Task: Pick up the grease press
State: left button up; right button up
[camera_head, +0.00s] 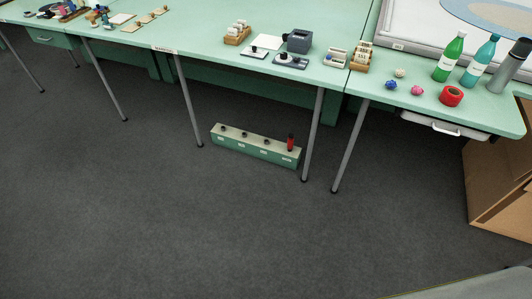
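A small red upright cylinder (290,142) stands at the right end of a low green and cream rack (250,151) on the floor under the table. It may be the grease press, but it is too small for me to be sure. The rack also has several dark round sockets or knobs along its top. Neither of my grippers is in view.
Long green tables (200,45) on thin grey legs run across the back. They carry small trays, a dark device (299,41), bottles (450,57) and a red tape roll (451,96). A brown cardboard box (495,185) stands at right. The dark floor in front is clear.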

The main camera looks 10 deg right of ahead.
aim_at(290, 142)
jog(key=i+l, duration=0.25)
jog(key=i, duration=0.25)
jog(key=i+l, duration=0.3)
jog(key=i, duration=0.25)
jog(key=i+l, duration=0.25)
jog(key=i, duration=0.25)
jog(key=j, duration=0.15)
jog(key=i+z, duration=0.05)
